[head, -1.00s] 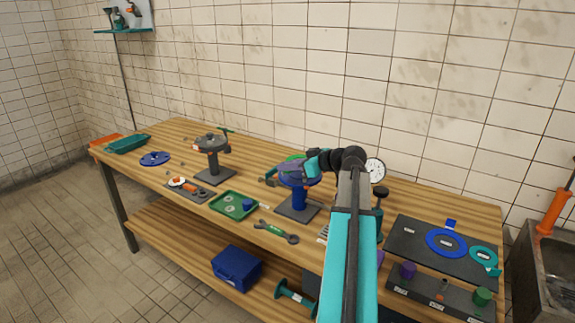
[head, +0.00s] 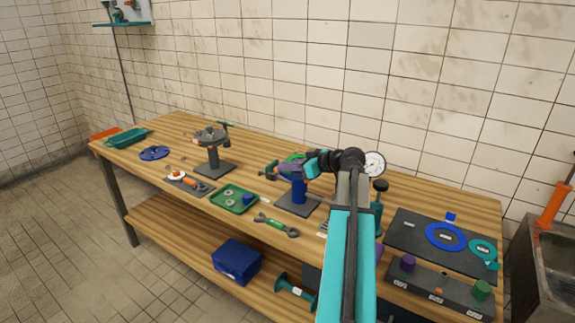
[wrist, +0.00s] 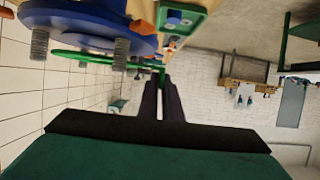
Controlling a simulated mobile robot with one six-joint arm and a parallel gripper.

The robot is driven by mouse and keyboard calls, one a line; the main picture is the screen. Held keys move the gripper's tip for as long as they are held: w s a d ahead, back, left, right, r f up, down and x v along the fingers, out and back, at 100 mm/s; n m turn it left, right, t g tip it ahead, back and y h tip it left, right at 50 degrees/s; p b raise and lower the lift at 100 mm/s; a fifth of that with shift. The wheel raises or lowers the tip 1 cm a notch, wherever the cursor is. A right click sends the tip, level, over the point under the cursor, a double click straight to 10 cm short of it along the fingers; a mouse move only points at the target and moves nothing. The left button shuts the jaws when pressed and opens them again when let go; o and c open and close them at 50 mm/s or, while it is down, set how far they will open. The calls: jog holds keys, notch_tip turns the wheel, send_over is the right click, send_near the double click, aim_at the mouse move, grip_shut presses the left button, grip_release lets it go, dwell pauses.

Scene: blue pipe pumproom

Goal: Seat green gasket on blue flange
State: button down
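The blue flange stands on a blue post (head: 299,190) on a dark base plate, mid-bench in the head view. My gripper hides much of the flange there. In the wrist view the blue flange (wrist: 75,25) fills the top left, and two threaded studs point down in the picture. The green gasket (wrist: 85,62) is a thin ring beside the flange face, near the stud ends. I cannot tell whether the studs pass through it. It shows partly in the head view (head: 294,157). My gripper (wrist: 163,82) is shut on the gasket's edge; its dark fingers are close together.
A grey flange stand (head: 211,139) is to the left. A green tray (head: 220,205) and a wrench (head: 277,227) lie in front. A gauge (head: 374,164) stands right of my gripper. A dark mat (head: 405,238) with a blue ring and green ring is at the right.

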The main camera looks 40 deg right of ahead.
jog(key=shift+f+b, duration=0.4)
jog(key=shift+f+b, duration=0.5)
jog(key=shift+b, duration=0.15)
dwell(0.4)
jog(key=shift+s+r+b, duration=0.1)
jog(key=shift+b, duration=0.25)
dwell(0.4)
jog(key=c, duration=1.9)
grip_release()
jog(key=shift+o, duration=0.2)
jog(key=b+v, duration=0.2)
jog(key=v, duration=1.1)
jog(key=shift+s+b, duration=0.4)
jog(key=shift+d, duration=0.1)
